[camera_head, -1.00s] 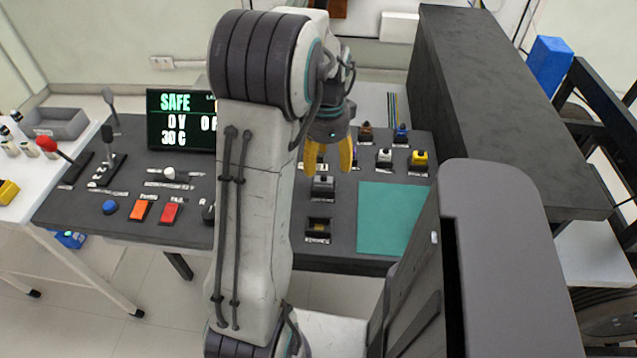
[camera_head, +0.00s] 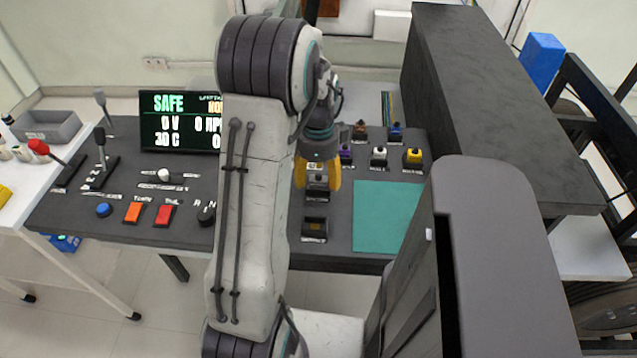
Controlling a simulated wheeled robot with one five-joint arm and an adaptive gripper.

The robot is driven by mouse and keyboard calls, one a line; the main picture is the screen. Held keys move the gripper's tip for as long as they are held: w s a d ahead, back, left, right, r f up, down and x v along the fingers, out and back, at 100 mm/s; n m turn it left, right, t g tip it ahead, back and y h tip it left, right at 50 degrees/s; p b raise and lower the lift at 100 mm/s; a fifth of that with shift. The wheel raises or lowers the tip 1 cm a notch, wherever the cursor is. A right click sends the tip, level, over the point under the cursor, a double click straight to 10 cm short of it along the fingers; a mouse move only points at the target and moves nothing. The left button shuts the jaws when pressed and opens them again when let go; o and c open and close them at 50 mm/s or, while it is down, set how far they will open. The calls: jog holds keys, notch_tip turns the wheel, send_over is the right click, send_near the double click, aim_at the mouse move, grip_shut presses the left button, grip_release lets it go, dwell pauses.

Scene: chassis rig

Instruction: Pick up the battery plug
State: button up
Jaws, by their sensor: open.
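My gripper (camera_head: 317,182) points down over the dark bench (camera_head: 340,250), its two yellow fingers spread apart. A small grey plug-like block (camera_head: 317,180) shows between the fingers, partly hidden by them. It may be the battery plug, but its label is too small to read. I cannot tell whether the fingers touch it. In front of it sits a dark socket-like block (camera_head: 315,228) with a brownish opening. Several small plugs stand to the right at the back, among them a yellow one (camera_head: 413,156), a white-topped one (camera_head: 379,156) and a blue one (camera_head: 395,132).
A teal mat (camera_head: 386,216) lies right of the gripper, bare. A tall dark cabinet (camera_head: 500,100) stands behind it on the right. A display (camera_head: 180,120) reading SAFE, levers and orange (camera_head: 133,212) and red buttons (camera_head: 164,215) are on the left.

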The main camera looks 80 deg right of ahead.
jog(key=shift+f, duration=0.9)
jog(key=shift+o, duration=0.2)
grip_shut()
